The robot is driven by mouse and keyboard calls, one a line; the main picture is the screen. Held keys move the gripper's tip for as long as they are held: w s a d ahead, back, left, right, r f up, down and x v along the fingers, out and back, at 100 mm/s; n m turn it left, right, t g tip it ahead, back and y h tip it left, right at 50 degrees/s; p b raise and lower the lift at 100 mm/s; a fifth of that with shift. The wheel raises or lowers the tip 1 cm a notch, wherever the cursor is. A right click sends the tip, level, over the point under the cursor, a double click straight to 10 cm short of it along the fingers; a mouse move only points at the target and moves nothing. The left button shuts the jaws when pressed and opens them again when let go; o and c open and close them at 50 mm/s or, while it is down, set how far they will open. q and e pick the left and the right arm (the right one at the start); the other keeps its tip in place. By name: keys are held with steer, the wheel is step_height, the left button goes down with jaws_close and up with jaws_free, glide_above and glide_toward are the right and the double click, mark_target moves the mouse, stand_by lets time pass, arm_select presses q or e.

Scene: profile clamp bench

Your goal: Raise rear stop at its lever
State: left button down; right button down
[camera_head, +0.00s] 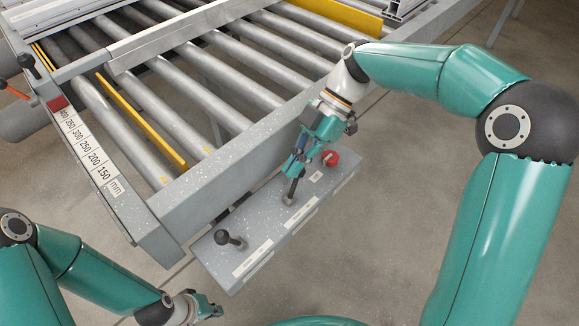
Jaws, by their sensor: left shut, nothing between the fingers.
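A grey control box (320,213) sits at the front of the roller bench. It carries two levers with labels too small to read. The near-left lever (222,238) has a black knob and stands free. My left gripper (211,311) is shut and empty, low in front of the bench, apart from both levers. A yellow bar (142,121) lies between the rollers. I cannot tell which part is the rear stop.
A red button (330,158) is on the box close behind my right gripper. A scale rail (88,150) runs along the left. Black-knobbed (29,62) and orange (12,89) handles stand at the far left. Another yellow bar (335,14) is at the back. The floor at right is clear.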

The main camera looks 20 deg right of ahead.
steer(key=shift+w+d+f, duration=0.1)
steer(key=shift+d, duration=0.1)
steer(key=shift+a, duration=0.1)
steer(key=s+a+r, duration=0.1)
steer(key=a+r, duration=0.1)
steer(key=a, duration=0.2)
steer(key=d+v, duration=0.1)
steer(key=v, duration=0.9)
steer(key=shift+f, duration=0.35)
